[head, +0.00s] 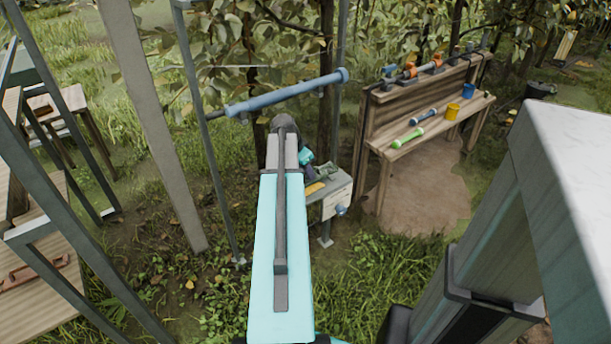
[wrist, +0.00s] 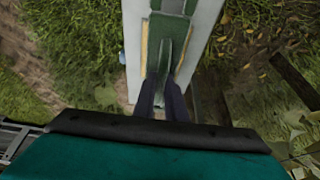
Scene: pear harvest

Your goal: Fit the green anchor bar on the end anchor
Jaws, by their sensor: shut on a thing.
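My gripper (wrist: 163,84) shows in the wrist view with its two dark fingers close together, shut on the narrow end of a dark green piece, which looks like the green anchor bar (wrist: 163,58). The green piece lies over the top of a pale grey stand, which looks like the end anchor (wrist: 204,28). Whether it is seated there I cannot tell. In the head view the grey stand (head: 338,204) is right of my arm, with a dark green piece (head: 325,170) and a yellow strip (head: 315,187) on top. My arm hides part of the stand.
A long blue bar (head: 285,94) crosses the posts above the stand. A wooden bench (head: 440,130) at right bears a bright green tool (head: 407,139), a blue tool (head: 424,116), and yellow (head: 453,111) and blue (head: 468,91) cups. A slanted post (head: 155,120) stands left.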

